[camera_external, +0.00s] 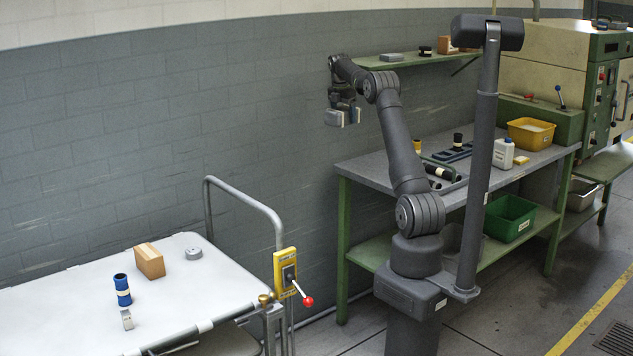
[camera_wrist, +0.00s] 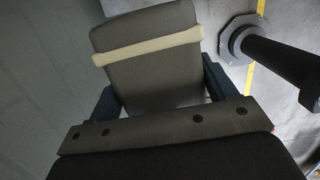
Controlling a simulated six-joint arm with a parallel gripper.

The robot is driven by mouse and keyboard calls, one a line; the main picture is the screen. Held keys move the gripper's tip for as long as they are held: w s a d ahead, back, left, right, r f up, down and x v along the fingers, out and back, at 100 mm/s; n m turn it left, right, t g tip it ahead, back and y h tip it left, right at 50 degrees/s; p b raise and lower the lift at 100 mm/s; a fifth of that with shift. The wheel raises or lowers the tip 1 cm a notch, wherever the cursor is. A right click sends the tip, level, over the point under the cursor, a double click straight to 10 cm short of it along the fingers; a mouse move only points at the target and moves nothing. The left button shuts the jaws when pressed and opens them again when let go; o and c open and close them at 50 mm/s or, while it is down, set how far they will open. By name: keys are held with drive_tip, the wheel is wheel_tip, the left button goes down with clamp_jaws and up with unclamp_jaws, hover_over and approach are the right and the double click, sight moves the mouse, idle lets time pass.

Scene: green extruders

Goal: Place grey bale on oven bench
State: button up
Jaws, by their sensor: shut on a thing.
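The grey bale (camera_external: 334,118) is a grey block with a cream band. My gripper (camera_external: 344,113) is shut on it and holds it high in the air, in front of the wall. In the wrist view the bale (camera_wrist: 150,80) sits between the two dark fingers, its band running across it, slightly tilted in the picture. A grey-topped bench with green legs (camera_external: 372,168) stands behind my arm. The cream and green oven (camera_external: 545,60) is at the upper right, with a green bench surface (camera_external: 607,162) in front of it. Which one is the oven bench I cannot tell.
The white table (camera_external: 70,305) at left holds a wooden block (camera_external: 149,261), a blue roll (camera_external: 122,290) and small grey pieces. The grey bench carries a yellow bin (camera_external: 530,134), a white bottle (camera_external: 503,154) and dark tools. A green shelf (camera_external: 415,60) is on the wall.

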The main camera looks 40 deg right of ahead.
drive_tip(key=s+d, duration=0.9)
drive_tip(key=d, duration=0.5)
drive_tip(key=s+d, duration=0.8)
drive_tip(key=d, duration=0.6)
drive_tip(key=s+d, duration=0.8)
drive_tip(key=s, duration=0.4)
drive_tip(key=s+d, duration=0.8)
drive_tip(key=s, duration=0.4)
hover_over(466, 172)
drive_tip(key=shift+m, duration=0.4)
drive_tip(key=f, duration=1.8)
drive_tip(key=shift+s+a+f, duration=0.1)
drive_tip(key=shift+a+f, duration=0.25)
drive_tip(key=shift+f, duration=2)
drive_tip(key=shift+f, duration=0.1)
drive_tip(key=o, duration=1.7)
drive_tip(key=shift+f, duration=0.15)
drive_tip(key=shift+c, duration=0.2)
